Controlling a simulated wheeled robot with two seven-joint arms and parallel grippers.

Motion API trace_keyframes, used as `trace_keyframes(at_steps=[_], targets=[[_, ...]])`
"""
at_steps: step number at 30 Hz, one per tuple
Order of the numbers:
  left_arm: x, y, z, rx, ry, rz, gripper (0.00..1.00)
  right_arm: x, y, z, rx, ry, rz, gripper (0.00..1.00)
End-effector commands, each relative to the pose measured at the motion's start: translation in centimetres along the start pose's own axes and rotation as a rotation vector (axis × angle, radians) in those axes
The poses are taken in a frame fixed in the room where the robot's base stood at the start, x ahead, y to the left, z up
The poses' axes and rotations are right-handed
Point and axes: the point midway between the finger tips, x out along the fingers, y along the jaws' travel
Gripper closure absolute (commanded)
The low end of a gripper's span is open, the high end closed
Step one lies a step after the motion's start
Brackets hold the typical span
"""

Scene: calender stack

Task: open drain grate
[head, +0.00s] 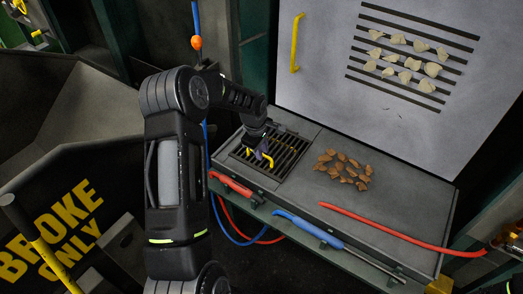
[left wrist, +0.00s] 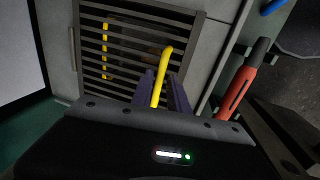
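The drain grate (head: 285,154) is a dark slatted panel lying flat in the left part of the grey bench top. A yellow handle (head: 267,161) stands on it. In the left wrist view the grate (left wrist: 137,52) fills the upper middle, with one yellow bar (left wrist: 164,66) near and a second yellow bar (left wrist: 106,50) to its left. My left gripper (head: 262,152) is low over the grate. In the left wrist view its two purple-grey fingers (left wrist: 161,91) stand close on either side of the near yellow bar and look shut on it. My right gripper is not seen.
Brown chips (head: 342,168) lie right of the grate. A red-handled tool (head: 232,185), a blue-handled tool (head: 308,229) and a red bar (head: 400,229) lie along the front. A grey panel (head: 320,60) with a yellow handle (head: 297,42) rises behind. A dark bin stands left.

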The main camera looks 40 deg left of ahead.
Motion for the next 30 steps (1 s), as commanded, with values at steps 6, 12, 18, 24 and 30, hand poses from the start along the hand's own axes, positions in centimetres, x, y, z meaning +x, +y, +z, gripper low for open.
trace_keyframes(at_steps=[6, 12, 18, 24, 30], targets=[[-0.02, 0.00, 0.00, 0.000, 0.000, 0.000, 0.99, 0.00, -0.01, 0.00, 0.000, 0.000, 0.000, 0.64], [-0.02, 0.00, 0.01, 0.000, 0.000, 0.000, 1.00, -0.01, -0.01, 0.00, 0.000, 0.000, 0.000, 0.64], [-0.03, 0.01, 0.00, 0.000, 0.000, 0.000, 1.00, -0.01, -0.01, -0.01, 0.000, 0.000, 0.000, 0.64], [-0.03, 0.01, 0.00, 0.000, 0.000, 0.000, 1.00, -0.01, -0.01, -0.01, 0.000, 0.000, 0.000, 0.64], [-0.03, 0.01, 0.01, 0.000, 0.000, 0.000, 1.00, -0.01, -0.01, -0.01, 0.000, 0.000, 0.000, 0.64]])
